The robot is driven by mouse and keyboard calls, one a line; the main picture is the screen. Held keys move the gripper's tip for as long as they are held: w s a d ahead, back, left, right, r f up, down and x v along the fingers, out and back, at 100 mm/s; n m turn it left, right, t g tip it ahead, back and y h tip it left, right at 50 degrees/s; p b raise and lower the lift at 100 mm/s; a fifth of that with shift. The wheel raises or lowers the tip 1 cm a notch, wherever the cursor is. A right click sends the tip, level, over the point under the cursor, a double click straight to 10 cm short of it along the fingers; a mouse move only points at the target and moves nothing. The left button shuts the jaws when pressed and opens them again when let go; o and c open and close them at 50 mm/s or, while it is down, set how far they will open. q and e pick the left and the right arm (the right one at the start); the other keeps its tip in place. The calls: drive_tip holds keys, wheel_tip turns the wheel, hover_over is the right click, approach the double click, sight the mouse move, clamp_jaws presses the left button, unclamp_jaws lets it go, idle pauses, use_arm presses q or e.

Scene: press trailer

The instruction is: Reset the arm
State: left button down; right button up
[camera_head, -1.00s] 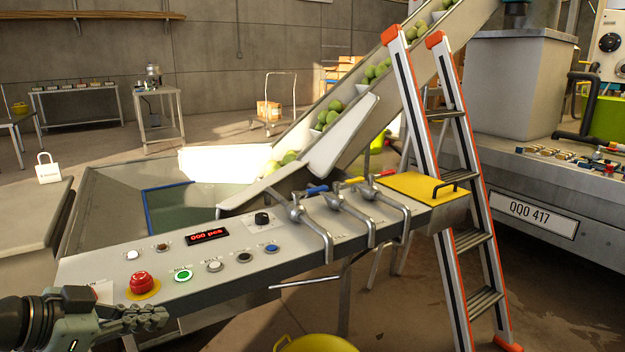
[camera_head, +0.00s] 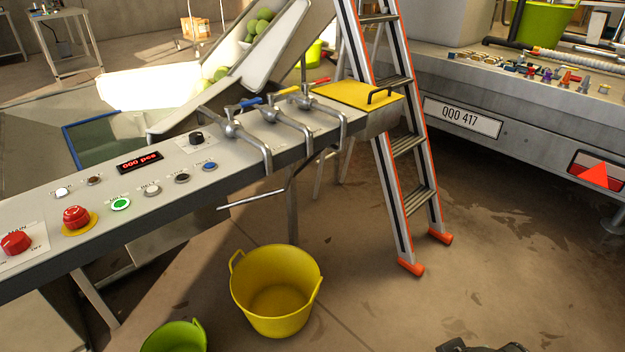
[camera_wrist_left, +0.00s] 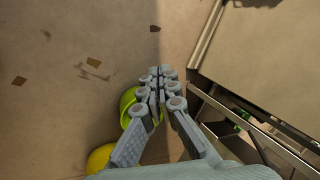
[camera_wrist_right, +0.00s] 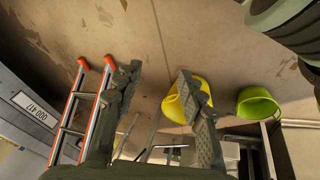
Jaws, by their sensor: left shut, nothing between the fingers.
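My left gripper (camera_wrist_left: 160,76) shows in the left wrist view with its grey fingers together and nothing between them. It hangs above the floor, with a green bucket (camera_wrist_left: 128,104) partly behind the fingers. My left gripper is not in the head view. My right gripper (camera_wrist_right: 158,74) shows in the right wrist view with its two dark fingers wide apart and nothing between them. The yellow bucket (camera_wrist_right: 173,106) is seen partly behind its right finger. A dark part at the bottom edge of the head view looks like part of my right arm.
The control panel (camera_head: 235,170) with buttons and levers runs across the head view. A stepladder (camera_head: 408,145) stands at its right end. The yellow bucket (camera_head: 276,290) and green bucket (camera_head: 176,338) stand on the floor in front. The floor at lower right is mostly clear.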

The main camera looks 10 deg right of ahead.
drive_tip(key=w+d+r+n+h, duration=0.2)
drive_tip(key=d+r+n+h, duration=0.15)
drive_tip(key=d, duration=0.55)
drive_tip(key=s+f+x, duration=0.1)
drive_tip(key=s+x, duration=0.1)
drive_tip(key=x, duration=0.9)
drive_tip(key=s+f+x, duration=0.1)
drive_tip(key=s+x, duration=0.2)
drive_tip(key=x, duration=0.7)
use_arm(q)
drive_tip(key=s+d+f+n+h, duration=0.1)
drive_tip(key=d+f+h, duration=0.1)
drive_tip(key=d, duration=0.7)
drive_tip(key=s+d+f+n+h, duration=0.1)
drive_tip(key=d+f+h, duration=0.1)
drive_tip(key=d, duration=0.8)
drive_tip(key=shift+f+n+g, duration=0.3)
drive_tip(key=shift+f, duration=0.3)
use_arm(e)
drive_tip(key=s+a+f+m+y, duration=0.1)
drive_tip(key=a+f+y, duration=0.1)
drive_tip(key=a, duration=0.7)
drive_tip(key=s+a+f+m+g+y, duration=0.1)
drive_tip(key=a+f, duration=0.3)
drive_tip(key=a, duration=0.5)
drive_tip(key=shift+s+a+m+y, duration=0.35)
drive_tip(key=shift+m+y, duration=0.3)
drive_tip(key=shift+m, duration=0.1)
